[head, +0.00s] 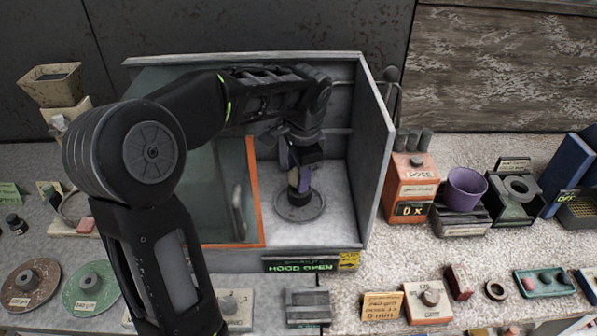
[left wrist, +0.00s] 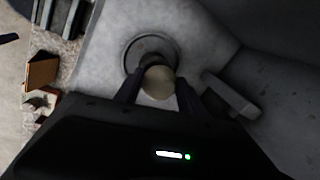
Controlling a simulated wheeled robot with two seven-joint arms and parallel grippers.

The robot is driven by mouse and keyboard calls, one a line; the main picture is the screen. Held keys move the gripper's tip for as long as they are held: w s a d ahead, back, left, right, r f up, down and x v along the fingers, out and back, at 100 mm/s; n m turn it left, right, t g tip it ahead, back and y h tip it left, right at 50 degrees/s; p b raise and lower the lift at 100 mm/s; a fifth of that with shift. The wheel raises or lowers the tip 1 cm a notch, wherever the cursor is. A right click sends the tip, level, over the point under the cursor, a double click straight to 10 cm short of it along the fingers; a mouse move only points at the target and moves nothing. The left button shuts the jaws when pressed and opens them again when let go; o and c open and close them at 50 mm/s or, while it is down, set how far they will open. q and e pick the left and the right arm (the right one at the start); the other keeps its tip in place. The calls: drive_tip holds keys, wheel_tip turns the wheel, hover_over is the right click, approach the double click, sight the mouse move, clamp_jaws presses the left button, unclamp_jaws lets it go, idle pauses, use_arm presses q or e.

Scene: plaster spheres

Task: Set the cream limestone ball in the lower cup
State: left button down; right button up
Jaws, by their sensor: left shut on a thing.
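The cream ball (left wrist: 158,84) is between the fingertips of my left gripper (left wrist: 158,90) in the left wrist view. The gripper is shut on it. In the head view my left gripper (head: 301,178) is inside the open hood, pointing down over a dark round stand (head: 313,210) on the hood floor. The ball does not show clearly there. The left wrist view shows a round dark-rimmed piece (left wrist: 146,40) just beyond the ball, partly covered by it; I cannot tell whether they touch. Whether this is the lower cup is unclear. My right gripper is not in view.
The hood (head: 377,150) has a right side wall close to my gripper and an orange-edged glass panel (head: 254,190) on the left. A pale bar handle (left wrist: 230,95) is near the right finger. An orange dose box (head: 412,185) and purple cup (head: 465,189) stand outside, right.

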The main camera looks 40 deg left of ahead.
use_arm(q)
drive_tip(key=shift+f+b, duration=0.85)
drive_tip(key=shift+f, duration=0.3)
idle(0.4)
drive_tip(key=c, duration=0.6)
unclamp_jaws()
drive_tip(key=shift+r, duration=0.1)
drive_tip(key=shift+r+p, duration=1.65)
drive_tip(key=shift+r, duration=0.35)
drive_tip(key=shift+f, duration=0.15)
